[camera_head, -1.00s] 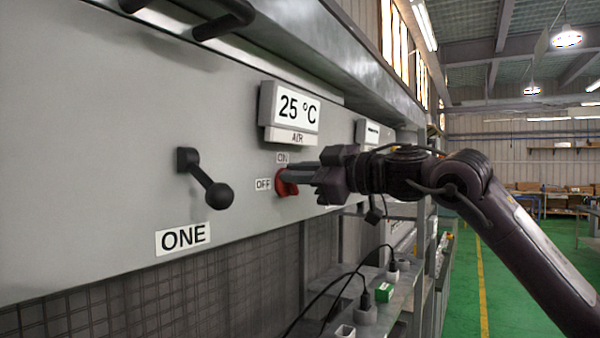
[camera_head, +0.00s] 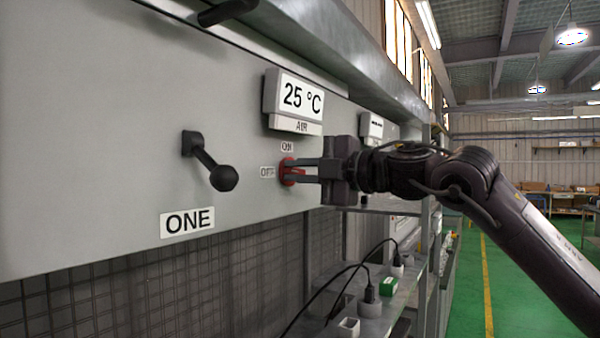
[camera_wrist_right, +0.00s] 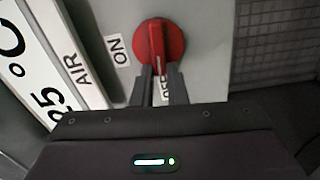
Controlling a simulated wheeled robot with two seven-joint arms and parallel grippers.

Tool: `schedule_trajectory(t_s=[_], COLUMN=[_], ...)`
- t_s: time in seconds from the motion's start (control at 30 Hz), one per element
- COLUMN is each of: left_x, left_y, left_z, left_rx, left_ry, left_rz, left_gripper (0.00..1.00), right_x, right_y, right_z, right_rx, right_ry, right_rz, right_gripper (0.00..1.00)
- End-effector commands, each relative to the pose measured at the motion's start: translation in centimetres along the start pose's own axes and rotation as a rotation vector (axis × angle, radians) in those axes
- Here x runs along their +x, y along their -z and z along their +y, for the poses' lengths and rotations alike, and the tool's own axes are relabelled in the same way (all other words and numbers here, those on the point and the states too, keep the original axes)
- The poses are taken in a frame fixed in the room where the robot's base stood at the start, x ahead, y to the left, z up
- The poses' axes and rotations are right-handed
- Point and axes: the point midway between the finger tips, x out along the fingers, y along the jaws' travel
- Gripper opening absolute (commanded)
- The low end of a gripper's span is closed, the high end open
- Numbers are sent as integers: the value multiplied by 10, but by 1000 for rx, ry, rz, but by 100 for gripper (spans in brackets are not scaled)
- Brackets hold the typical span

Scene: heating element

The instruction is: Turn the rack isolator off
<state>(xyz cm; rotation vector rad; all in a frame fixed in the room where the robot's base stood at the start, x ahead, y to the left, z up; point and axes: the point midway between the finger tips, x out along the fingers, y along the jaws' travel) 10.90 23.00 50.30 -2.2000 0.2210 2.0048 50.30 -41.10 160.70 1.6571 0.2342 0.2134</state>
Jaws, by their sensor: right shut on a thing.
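The rack isolator is a red rotary knob (camera_head: 290,171) on the grey panel, with an ON label (camera_head: 287,146) above it and an OFF label (camera_head: 267,172) to its left. My right gripper (camera_head: 297,171) reaches in from the right and is shut on the knob's raised handle. In the wrist view the red knob (camera_wrist_right: 163,38) has its handle between the tips of both fingers (camera_wrist_right: 160,75). The handle's white mark points towards the partly covered OFF label (camera_wrist_right: 166,88). The left gripper is not in view.
A 25 °C AIR display (camera_head: 293,101) juts out just above the knob. Below is a shelf with plugs and cables (camera_head: 370,295). The aisle at right is open.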

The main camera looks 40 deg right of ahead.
Motion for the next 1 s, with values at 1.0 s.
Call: schedule_trajectory(t_s=[1.0], left_x=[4], left_y=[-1], left_z=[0], left_rx=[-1], left_ry=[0], left_rz=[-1], left_gripper=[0], right_x=[0], right_y=[0], right_z=[-4], right_rx=[-114], right_ry=[3], right_rz=[1], right_gripper=[35])
